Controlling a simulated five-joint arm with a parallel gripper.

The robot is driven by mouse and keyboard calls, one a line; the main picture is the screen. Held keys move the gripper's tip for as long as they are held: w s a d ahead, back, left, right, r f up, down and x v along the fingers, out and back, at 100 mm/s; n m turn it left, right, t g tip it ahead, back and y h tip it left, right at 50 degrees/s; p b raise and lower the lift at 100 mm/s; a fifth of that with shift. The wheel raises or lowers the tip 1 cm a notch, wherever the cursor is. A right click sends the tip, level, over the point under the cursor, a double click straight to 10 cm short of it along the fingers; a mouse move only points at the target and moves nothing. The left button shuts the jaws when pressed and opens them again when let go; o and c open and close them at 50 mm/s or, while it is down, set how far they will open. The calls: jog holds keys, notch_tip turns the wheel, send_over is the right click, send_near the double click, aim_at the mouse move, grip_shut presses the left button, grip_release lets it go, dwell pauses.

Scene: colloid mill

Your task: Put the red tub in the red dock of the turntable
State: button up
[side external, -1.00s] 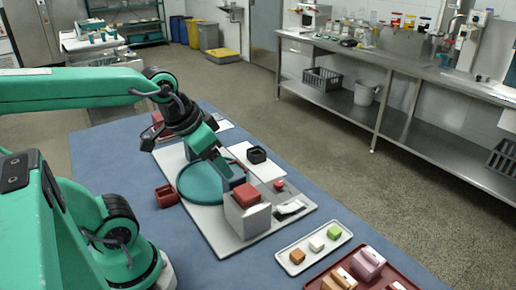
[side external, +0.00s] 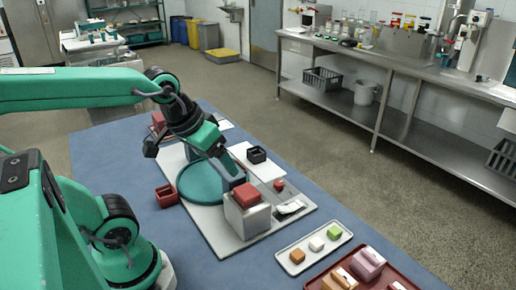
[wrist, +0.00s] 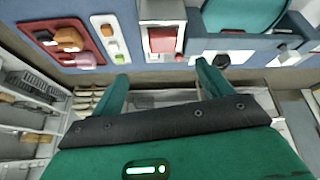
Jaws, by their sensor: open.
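A small dark red open tub (side external: 167,196) sits on the blue table in the side view, left of the teal turntable disc (side external: 190,194). A red block-like piece (side external: 246,194) tops a grey box (side external: 246,218) at the disc's near side; both also show in the wrist view, the red piece (wrist: 162,40) near top centre. I cannot tell which part is the red dock.
A black open box (side external: 256,155) sits on a white plate beyond the disc. A white tray (side external: 290,266) with small coloured blocks and a red tray (side external: 398,276) stand at the near right.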

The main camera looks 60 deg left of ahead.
jog(key=w+a+f+n+g, duration=0.2)
jog(key=a+f+n, duration=0.1)
jog(key=a+n, duration=0.5)
jog(key=n+g, duration=0.3)
jog(key=n, duration=2.3)
send_near(168, 190)
jog(key=d, duration=0.2)
jog(key=shift+d+f, duration=0.2)
jog(key=shift+f, duration=1.3)
jog(key=shift+s+f, duration=0.15)
jog(key=shift+f, duration=2.45)
jog(key=c, duration=1.1)
jog(key=shift+a+r, duration=0.1)
